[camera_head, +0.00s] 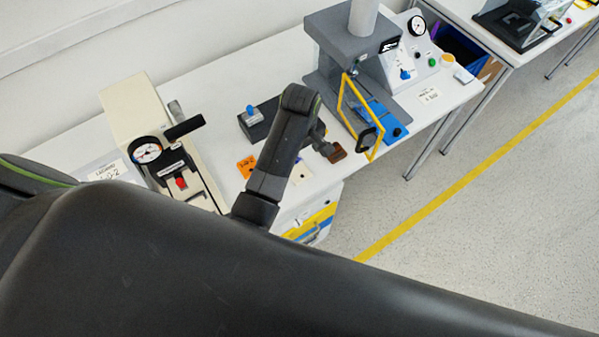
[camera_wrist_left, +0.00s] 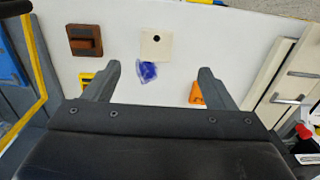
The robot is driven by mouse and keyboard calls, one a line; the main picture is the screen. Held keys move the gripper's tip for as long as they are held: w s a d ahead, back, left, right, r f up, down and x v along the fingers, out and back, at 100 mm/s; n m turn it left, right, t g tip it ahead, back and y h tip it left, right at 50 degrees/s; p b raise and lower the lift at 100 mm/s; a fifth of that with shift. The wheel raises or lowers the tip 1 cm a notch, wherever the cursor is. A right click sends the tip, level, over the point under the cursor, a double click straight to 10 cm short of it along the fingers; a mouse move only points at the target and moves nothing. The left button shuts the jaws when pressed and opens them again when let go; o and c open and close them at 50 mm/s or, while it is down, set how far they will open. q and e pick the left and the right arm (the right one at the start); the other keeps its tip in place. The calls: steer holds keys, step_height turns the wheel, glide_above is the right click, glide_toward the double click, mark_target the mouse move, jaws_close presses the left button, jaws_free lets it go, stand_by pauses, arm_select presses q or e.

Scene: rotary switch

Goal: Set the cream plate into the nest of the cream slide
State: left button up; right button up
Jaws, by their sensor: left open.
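The cream plate (camera_wrist_left: 156,46), a pale square with a dark hole, lies flat on the white table in the left wrist view. It also shows partly behind my arm in the head view (camera_head: 301,173). My left gripper (camera_head: 321,143) is above the table; in the left wrist view its fingers (camera_wrist_left: 158,82) are spread apart and empty, with the plate beyond the gap. The cream machine (camera_head: 130,105) with a gauge and red knob stands left in the head view; its cream slide (camera_head: 203,202) points toward the front edge. I cannot make out the nest clearly. My right gripper is not in view.
A brown block (camera_wrist_left: 85,40), a blue translucent item (camera_wrist_left: 147,71) and an orange piece (camera_wrist_left: 196,93) lie near the plate. A grey press (camera_head: 328,35) with a yellow-framed guard (camera_head: 345,100) stands to the right. A dark block with a blue knob (camera_head: 250,112) sits behind my arm.

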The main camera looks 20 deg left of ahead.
mark_target(301, 174)
arm_select(q)
steer(key=f, duration=0.3)
steer(key=shift+w+a+f, duration=0.1)
steer(key=shift+w+f, duration=0.15)
step_height(301, 174, down, 3)
steer(key=shift+r+p, duration=0.2)
steer(key=shift+p, duration=0.15)
steer(key=shift+f, duration=0.6)
step_height(301, 174, down, 4)
steer(key=shift+w+r+p, duration=0.15)
steer(key=shift+r+p, duration=0.05)
steer(key=shift+p, duration=0.3)
steer(key=shift+f, duration=0.35)
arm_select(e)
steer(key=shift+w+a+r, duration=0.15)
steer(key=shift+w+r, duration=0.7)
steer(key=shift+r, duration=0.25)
arm_select(q)
steer(key=shift+c, duration=0.5)
steer(key=c, duration=1)
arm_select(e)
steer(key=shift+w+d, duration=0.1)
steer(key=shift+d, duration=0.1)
